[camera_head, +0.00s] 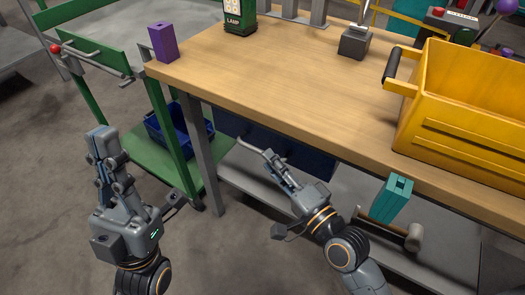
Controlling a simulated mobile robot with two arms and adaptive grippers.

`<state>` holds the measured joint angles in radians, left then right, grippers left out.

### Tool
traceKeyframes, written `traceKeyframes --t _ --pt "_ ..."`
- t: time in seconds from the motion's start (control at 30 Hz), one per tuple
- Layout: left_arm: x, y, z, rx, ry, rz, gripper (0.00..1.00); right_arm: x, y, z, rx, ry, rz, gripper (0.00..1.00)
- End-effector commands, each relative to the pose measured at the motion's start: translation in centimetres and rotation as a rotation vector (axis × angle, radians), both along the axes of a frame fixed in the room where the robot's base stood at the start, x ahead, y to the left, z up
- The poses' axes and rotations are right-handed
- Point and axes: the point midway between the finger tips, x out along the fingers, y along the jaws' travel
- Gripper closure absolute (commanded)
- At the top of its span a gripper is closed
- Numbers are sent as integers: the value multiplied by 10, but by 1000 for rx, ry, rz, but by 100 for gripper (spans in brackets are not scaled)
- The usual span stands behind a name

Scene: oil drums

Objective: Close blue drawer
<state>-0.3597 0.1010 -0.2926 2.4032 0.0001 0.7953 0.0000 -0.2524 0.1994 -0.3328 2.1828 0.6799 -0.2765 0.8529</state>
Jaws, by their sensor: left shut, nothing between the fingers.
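The dark blue drawer (310,158) sits under the front edge of the wooden workbench. Its grey bar handle (250,148) sticks out below the bench edge. How far the drawer stands out is hard to tell, as the bench top hides most of it. My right gripper (272,162) is at the drawer front, its fingertips close by the handle; I cannot tell whether they touch it or how far apart the fingers are. My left gripper (98,140) is shut and empty, pointing up over the floor to the left of the bench.
The wooden workbench (270,70) carries a yellow crate (455,140) at right, a purple block (163,42) at its left corner and a green lamp box (239,17). A green cart (165,150) with a blue bin (190,135) stands at left. A teal object (392,200) hangs at the front edge.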

Motion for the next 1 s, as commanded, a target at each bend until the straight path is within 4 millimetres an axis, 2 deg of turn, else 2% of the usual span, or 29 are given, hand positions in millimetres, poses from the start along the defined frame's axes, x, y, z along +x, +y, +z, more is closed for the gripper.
traceKeyframes --t 0.1,0.33,0.5,1.0 --pt "0 0 0 0 0 0 100 -23 -14 -3 -5 2 0 66" --pt "0 0 0 0 0 0 100 -49 -31 -5 -3 1 0 66" --pt "0 0 0 0 0 0 100 -55 -34 -4 0 -1 -1 66" --pt "0 0 0 0 0 0 100 -55 -34 -4 0 -2 -2 66"
